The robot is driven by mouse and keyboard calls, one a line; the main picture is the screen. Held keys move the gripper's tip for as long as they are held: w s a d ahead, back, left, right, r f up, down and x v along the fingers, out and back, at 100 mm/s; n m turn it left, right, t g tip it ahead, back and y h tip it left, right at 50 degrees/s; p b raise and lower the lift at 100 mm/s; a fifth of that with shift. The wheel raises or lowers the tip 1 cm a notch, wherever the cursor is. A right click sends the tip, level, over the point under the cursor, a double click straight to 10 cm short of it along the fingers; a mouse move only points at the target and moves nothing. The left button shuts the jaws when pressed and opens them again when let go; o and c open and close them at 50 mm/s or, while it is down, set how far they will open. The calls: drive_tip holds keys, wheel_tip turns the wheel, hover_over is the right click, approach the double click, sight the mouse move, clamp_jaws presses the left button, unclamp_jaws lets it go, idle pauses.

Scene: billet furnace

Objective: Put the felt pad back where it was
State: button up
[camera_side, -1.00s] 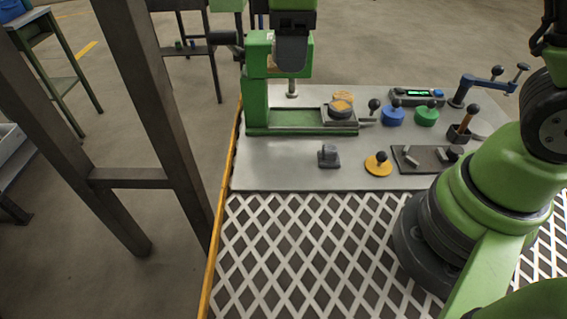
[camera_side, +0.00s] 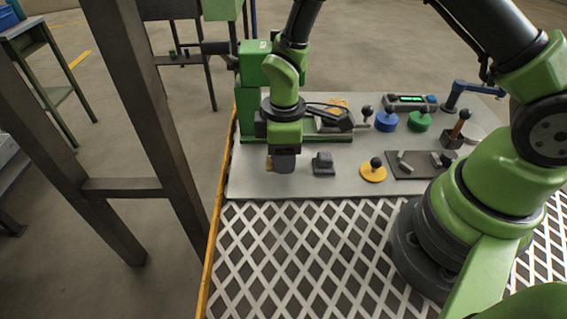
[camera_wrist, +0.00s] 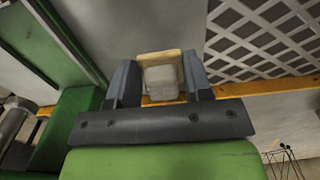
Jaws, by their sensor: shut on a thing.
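My gripper (camera_wrist: 161,84) is shut on a small pale block with a tan layer along its far edge, which looks like the felt pad (camera_wrist: 161,78). In the side view my gripper (camera_side: 283,162) hangs over the front left of the grey plate, left of a small dark grey block (camera_side: 323,164). A bit of tan shows at its left jaw; the rest of the pad is hidden there. The jaws point down, and I cannot tell whether the pad touches the plate.
The green press (camera_side: 246,105) stands behind my gripper, with a tan-topped round piece (camera_side: 336,102) partly hidden on its bed. A yellow knobbed disc (camera_side: 373,172), a dark tray (camera_side: 420,164), and blue (camera_side: 387,122) and green (camera_side: 419,121) knobbed pieces lie to the right. The lattice surface (camera_side: 300,250) in front is clear.

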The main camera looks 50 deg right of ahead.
drive_tip(key=shift+f, duration=1.5)
drive_tip(key=shift+f, duration=0.15)
drive_tip(key=o, duration=0.9)
